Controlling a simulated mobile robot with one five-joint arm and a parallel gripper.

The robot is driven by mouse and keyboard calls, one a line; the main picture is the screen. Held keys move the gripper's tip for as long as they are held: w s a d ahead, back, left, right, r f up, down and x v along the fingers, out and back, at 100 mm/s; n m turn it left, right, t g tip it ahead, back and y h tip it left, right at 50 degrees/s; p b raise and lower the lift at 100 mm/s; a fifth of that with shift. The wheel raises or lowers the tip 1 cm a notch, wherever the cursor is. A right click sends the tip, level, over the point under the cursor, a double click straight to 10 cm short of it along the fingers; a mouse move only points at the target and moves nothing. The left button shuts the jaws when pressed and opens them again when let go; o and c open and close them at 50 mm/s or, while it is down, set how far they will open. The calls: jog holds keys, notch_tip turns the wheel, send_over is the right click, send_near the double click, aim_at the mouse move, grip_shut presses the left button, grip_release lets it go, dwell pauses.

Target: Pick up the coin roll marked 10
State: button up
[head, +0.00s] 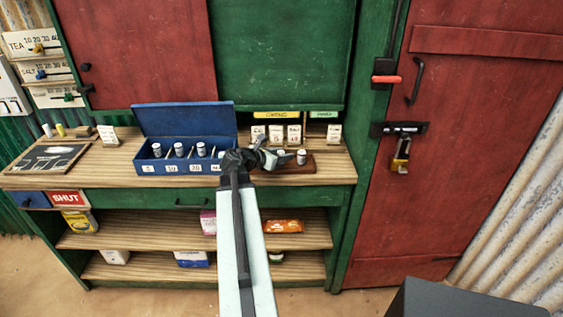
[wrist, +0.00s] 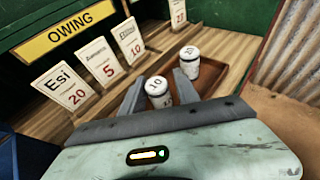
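In the wrist view a white coin roll marked 10 (wrist: 157,90) stands upright between the two fingers of my gripper (wrist: 160,88). The fingers are apart, one on each side of it, and its lower part is hidden by my gripper body. A second white roll (wrist: 190,58) stands just beyond it on a brown wooden tray (wrist: 212,74); I cannot read its mark surely. In the head view my gripper (head: 268,158) is over the left part of the tray (head: 300,167), and the second roll (head: 301,157) stands to its right. The roll marked 10 is mostly hidden there.
A blue open box (head: 150,168) with several white rolls stands left of my gripper. Price-like cards, such as one reading Esi 20 (wrist: 68,88), stand behind under an OWING sign (wrist: 70,38). A green cabinet post (head: 345,130) rises right of the counter.

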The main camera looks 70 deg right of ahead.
jog(key=shift+w+a, duration=0.1)
jog(key=shift+w, duration=0.1)
jog(key=shift+c, duration=0.6)
grip_shut()
jog(key=shift+r, duration=0.2)
